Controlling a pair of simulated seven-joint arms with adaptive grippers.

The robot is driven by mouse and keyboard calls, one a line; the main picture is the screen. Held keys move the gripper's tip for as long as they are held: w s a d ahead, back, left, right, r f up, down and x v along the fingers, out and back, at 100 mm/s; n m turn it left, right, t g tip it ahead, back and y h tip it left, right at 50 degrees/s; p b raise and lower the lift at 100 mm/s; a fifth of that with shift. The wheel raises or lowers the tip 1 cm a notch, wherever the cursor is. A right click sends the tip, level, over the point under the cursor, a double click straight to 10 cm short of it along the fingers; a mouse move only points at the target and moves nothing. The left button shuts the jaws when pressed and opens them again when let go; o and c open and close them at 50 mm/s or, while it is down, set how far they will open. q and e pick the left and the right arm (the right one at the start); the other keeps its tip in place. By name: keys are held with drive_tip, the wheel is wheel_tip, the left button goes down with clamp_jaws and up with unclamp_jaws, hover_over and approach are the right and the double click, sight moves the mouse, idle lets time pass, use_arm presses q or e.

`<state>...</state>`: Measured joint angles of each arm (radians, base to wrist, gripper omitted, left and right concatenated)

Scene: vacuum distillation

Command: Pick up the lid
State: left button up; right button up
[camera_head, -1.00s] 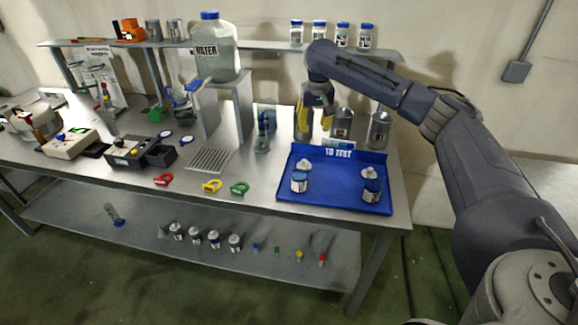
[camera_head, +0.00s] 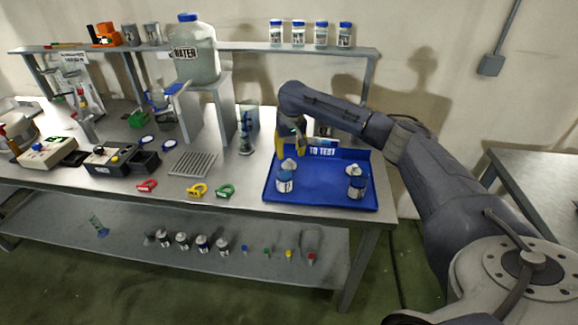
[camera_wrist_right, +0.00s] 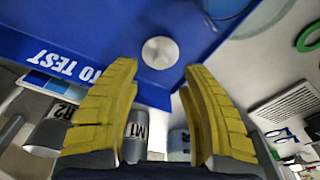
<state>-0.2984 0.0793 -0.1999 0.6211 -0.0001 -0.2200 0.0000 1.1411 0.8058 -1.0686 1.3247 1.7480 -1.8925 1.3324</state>
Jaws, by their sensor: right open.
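Two small whitish pieces that look like lids sit in the blue tray (camera_head: 320,202). My right gripper (camera_head: 291,148) points down over the tray's back left, close above and behind the left lid. In the right wrist view, my yellow fingers (camera_wrist_right: 160,72) are spread and empty. A round whitish lid (camera_wrist_right: 160,52) lies on the tray beyond the gap between the tips. My left gripper is not in view.
Metal cylinders, one marked M1 (camera_wrist_right: 135,130), stand behind the tray. Left of the tray are a green ring (camera_head: 225,191), a yellow ring (camera_head: 197,190) and a slotted plate (camera_head: 192,164). A water jug (camera_head: 194,55) stands on a raised stand.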

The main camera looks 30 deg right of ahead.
sight(289, 160)
drive_tip(key=shift+w+d+f, duration=0.1)
drive_tip(key=shift+w+f, duration=0.15)
drive_tip(key=shift+f, duration=1.1)
drive_tip(key=shift+w+f, duration=0.2)
drive_tip(key=shift+f, duration=1.1)
clamp_jaws()
